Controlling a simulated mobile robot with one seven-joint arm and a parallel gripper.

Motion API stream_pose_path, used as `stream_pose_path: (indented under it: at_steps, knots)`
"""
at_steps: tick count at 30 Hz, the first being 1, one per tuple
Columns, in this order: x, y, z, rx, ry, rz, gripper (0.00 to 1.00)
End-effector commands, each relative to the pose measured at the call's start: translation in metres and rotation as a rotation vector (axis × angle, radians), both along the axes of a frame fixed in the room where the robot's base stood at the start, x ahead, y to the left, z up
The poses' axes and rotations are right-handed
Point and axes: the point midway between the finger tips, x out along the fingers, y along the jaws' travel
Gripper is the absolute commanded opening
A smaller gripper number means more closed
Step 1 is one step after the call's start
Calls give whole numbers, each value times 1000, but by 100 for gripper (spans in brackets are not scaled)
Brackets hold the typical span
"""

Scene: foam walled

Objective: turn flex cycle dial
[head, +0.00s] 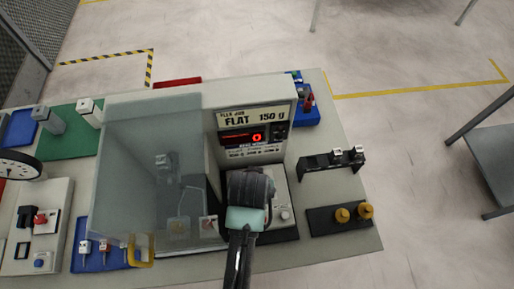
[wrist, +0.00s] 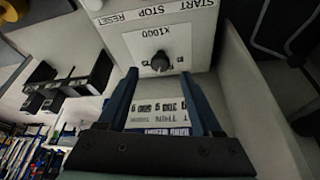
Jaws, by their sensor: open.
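The flex machine (head: 257,90) stands in the middle of the table, with a "FLAT 150 g" label and a lit red display reading 0. In the wrist view a black round dial (wrist: 160,62) sits on a white plate marked "x1000", below START, STOP and RESET lettering. My gripper (wrist: 160,78) is open, its two blue fingers apart and empty, pointing at the dial from either side. I cannot tell whether they touch it. In the head view my gripper (head: 250,186) is over the machine's lower panel (head: 282,196) and hides part of it.
A clear walled box (head: 140,150) stands close on the left of my gripper. A black rack (head: 332,160) and a black base with yellow knobs (head: 354,213) lie on the right. Bare table shows between the panel and these.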

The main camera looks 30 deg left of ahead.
Motion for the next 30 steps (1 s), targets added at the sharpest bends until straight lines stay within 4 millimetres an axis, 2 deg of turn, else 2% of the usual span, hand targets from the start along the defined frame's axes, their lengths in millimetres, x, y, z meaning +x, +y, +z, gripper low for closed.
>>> stream_pose_path:
  at_steps: [3,9,21,30]
  knots:
    - [6,2,-17,-1,2,0,66]
    - [13,5,-33,0,0,0,66]
    - [15,5,-38,0,-1,0,66]
    - [15,5,-38,0,-1,0,12]
